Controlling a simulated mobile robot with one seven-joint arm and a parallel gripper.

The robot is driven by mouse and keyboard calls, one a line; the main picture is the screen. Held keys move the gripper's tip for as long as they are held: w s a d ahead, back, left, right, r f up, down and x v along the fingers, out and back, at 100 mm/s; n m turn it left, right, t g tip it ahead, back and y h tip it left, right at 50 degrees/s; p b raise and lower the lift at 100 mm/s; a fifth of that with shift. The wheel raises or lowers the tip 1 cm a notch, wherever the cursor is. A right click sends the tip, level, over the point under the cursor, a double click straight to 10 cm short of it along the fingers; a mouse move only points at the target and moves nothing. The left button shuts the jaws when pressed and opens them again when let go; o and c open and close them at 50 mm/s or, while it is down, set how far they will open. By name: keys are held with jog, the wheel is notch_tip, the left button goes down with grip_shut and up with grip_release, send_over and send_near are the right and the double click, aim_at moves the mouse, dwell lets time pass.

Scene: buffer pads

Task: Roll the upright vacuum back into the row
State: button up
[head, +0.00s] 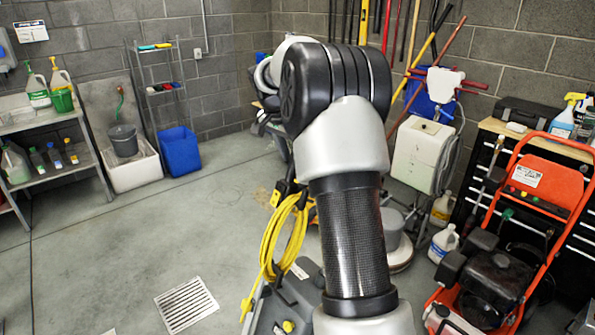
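A dark grey machine with a coiled yellow cord (285,238) stands at the bottom centre in the head view, close to my arm. It may be the upright vacuum, but my arm covers its right side and the frame cuts off its base. Behind my arm, machines stand along the back wall: one with a white tank (420,153) and a round-based floor machine (397,245). Another dark machine at the back left of my arm is mostly hidden. My arm rises through the middle of the view; my gripper does not show.
An orange pressure washer (500,265) stands at the right before a black tool chest (560,215). White jugs (443,243) sit on the floor nearby. A blue bin (180,151), a mop sink (133,168) and shelves line the left. The floor around the drain grate (186,304) is clear.

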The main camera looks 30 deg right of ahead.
jog(key=x, duration=0.6)
jog(key=shift+w+f, duration=0.1)
jog(key=shift+f, duration=0.1)
jog(key=shift+c, duration=0.3)
grip_shut()
